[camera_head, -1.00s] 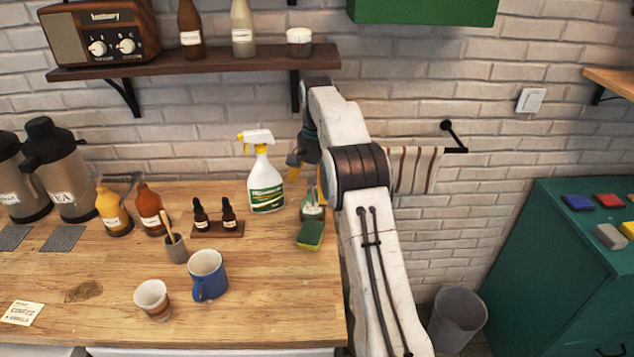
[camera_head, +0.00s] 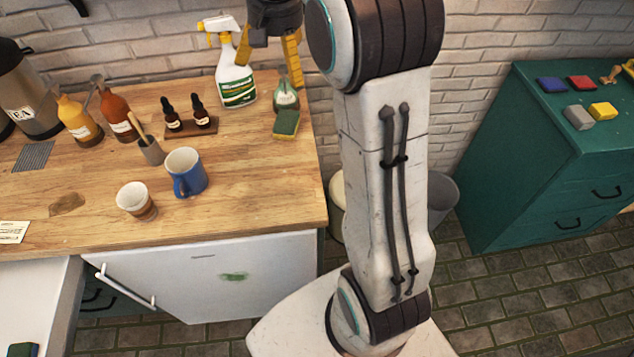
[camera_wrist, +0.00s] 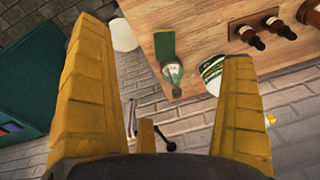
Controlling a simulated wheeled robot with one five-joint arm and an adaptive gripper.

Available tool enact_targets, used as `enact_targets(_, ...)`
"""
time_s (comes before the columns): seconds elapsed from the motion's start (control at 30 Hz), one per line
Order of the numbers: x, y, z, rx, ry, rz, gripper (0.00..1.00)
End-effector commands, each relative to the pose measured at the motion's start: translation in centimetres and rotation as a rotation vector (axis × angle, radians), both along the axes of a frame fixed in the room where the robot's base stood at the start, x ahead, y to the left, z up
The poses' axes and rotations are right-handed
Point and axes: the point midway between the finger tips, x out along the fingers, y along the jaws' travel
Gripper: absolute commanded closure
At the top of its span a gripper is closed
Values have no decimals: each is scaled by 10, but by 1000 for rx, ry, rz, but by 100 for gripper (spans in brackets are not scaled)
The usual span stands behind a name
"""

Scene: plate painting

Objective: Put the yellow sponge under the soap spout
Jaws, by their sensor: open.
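A small sponge (camera_head: 286,124) with a green top and a yellow lower side lies near the counter's right edge. A clear soap bottle (camera_head: 286,96) with green liquid stands right behind it; its spout is too small to make out. In the wrist view the sponge's green face (camera_wrist: 164,42) and the soap bottle (camera_wrist: 174,76) show between my fingers. My gripper (camera_head: 268,68) has yellow fingers, is open and empty, and hangs above and behind the sponge, near the soap bottle and spray bottle. It appears clear of the sponge.
A white spray bottle (camera_head: 236,75) stands just left of the soap bottle. Dropper bottles on a wooden stand (camera_head: 190,129), a blue mug (camera_head: 186,173) and a paper cup (camera_head: 136,200) are farther left. A teal cabinet (camera_head: 540,150) at right holds several coloured blocks, including a yellow block (camera_head: 603,111).

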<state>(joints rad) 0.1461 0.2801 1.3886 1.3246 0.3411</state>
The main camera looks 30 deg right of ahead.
Motion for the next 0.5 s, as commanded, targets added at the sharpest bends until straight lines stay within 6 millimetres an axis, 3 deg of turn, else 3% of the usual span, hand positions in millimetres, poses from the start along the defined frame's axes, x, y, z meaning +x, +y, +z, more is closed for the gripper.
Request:
enact_targets(0.23, -86, 30, 12, -33, -86, 167, 0)
enact_targets(0.5, -175, 52, -11, -72, -168, 335, 0)
